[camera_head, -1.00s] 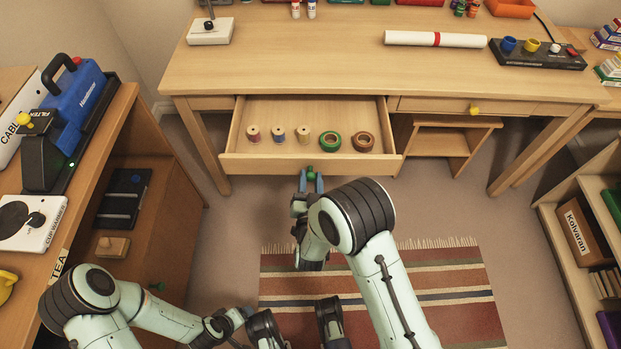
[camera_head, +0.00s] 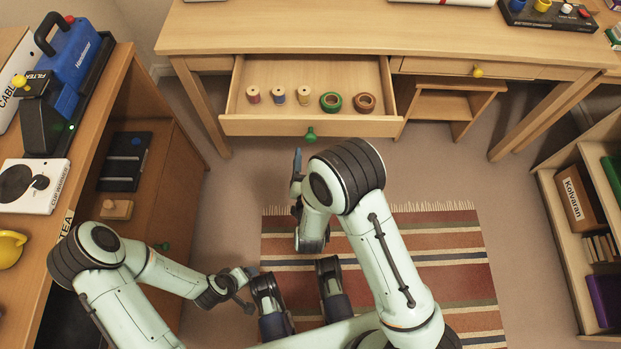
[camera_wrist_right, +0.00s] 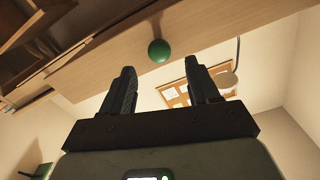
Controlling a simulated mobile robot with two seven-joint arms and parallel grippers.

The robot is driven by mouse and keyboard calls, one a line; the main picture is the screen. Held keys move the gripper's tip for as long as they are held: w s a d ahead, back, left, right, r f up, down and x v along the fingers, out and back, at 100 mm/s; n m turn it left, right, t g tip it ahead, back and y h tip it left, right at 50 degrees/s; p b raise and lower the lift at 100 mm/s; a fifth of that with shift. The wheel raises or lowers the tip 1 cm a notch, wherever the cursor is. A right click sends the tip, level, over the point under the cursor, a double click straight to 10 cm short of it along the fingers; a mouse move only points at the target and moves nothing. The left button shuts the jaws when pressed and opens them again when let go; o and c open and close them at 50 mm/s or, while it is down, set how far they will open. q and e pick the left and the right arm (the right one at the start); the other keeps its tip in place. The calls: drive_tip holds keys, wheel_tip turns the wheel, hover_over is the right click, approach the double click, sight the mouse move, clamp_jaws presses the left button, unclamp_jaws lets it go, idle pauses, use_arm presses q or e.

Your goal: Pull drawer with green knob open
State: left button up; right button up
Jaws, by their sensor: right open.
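The wooden drawer (camera_head: 262,126) with the green knob (camera_head: 310,135) stands pulled out of the desk, its inside visible. It holds several spools and tape rolls. My right gripper (camera_head: 297,168) is open and empty, just in front of and below the knob, apart from it. In the right wrist view the green knob (camera_wrist_right: 159,51) is beyond the two spread fingertips (camera_wrist_right: 163,75), with nothing between them. My left gripper (camera_head: 247,288) is low at the left over the floor, fingers apart and empty, away from the drawer.
A closed drawer with a yellow knob (camera_head: 478,71) is to the right. A wooden stool (camera_head: 445,105) is under the desk. A cabinet (camera_head: 150,215) with another green knob (camera_head: 164,246) is at left, a bookshelf (camera_head: 560,215) at right. A striped rug (camera_head: 430,260) covers the floor.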

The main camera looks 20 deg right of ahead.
use_arm(q)
drive_tip(key=shift+s+d+r, duration=0.2)
drive_tip(key=shift+s+r, duration=0.05)
drive_tip(key=shift+s, duration=0.15)
use_arm(e)
drive_tip(key=v, duration=0.8)
